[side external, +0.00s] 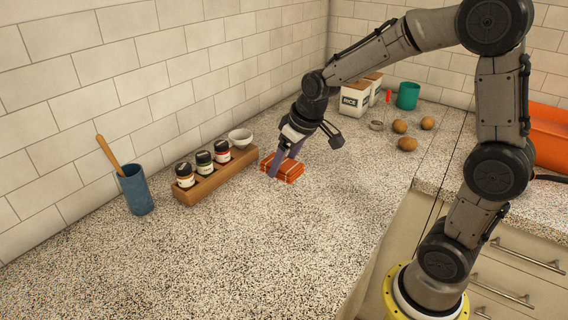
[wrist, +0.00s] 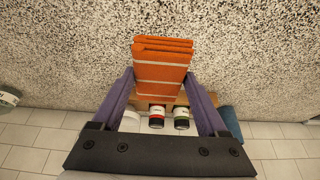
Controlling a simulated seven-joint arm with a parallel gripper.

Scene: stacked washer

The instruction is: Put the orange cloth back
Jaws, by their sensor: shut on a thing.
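The orange cloth (side external: 288,171) is a folded block with pale stripes, at counter height beside the spice rack in the side external view. In the wrist view the cloth (wrist: 162,66) sits between the tips of my two purple fingers. My gripper (side external: 277,169) is shut on the cloth, one finger at each side of it in the wrist view (wrist: 161,80). I cannot tell whether the cloth's underside touches the counter.
A blue cup (side external: 135,189) holds a wooden spoon. White canisters (side external: 355,100), a green cup (side external: 408,96) and brown potatoes (side external: 407,144) are farther back. The front counter is clear.

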